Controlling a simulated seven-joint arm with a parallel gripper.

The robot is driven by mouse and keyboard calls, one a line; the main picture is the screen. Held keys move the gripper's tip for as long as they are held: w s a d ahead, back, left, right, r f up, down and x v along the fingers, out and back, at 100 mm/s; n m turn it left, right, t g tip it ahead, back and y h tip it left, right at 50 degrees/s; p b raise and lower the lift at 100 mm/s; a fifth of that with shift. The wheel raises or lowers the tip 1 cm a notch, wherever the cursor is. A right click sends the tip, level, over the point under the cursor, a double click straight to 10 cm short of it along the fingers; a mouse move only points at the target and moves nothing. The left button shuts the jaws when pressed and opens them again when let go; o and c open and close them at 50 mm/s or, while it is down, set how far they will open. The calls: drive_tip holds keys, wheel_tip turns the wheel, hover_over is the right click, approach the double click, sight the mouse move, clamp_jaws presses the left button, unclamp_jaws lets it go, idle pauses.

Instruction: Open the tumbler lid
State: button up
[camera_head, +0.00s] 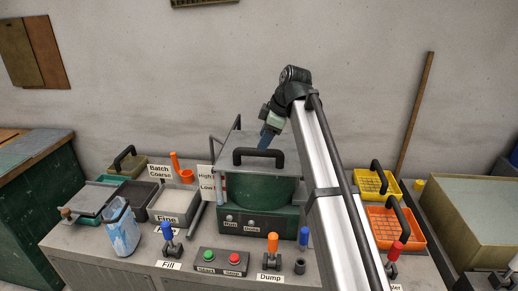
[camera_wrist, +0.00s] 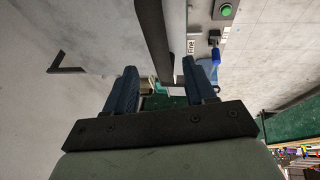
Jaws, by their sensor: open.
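The green tumbler (camera_head: 262,188) stands in the middle of the bench. Its flat grey lid (camera_head: 236,144) lies across the top, apparently closed, with a black arched handle (camera_head: 258,152). My gripper (camera_head: 265,142) comes down from above with its blue fingers at the top of the handle. In the wrist view my gripper (camera_wrist: 160,66) has its two blue fingers apart. A dark bar, seemingly the handle (camera_wrist: 153,38), runs through the space between them. I cannot tell whether either finger touches it.
A start/stop box (camera_head: 221,262) and several colored levers line the bench front. Trays and a blue-white bag (camera_head: 122,230) are on the left. A yellow basket (camera_head: 374,185) and orange basket (camera_head: 396,226) are on the right. The wall is behind.

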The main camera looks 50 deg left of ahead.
drive_tip(key=shift+x, duration=2.7)
drive_tip(key=shift+c, duration=0.3)
clamp_jaws()
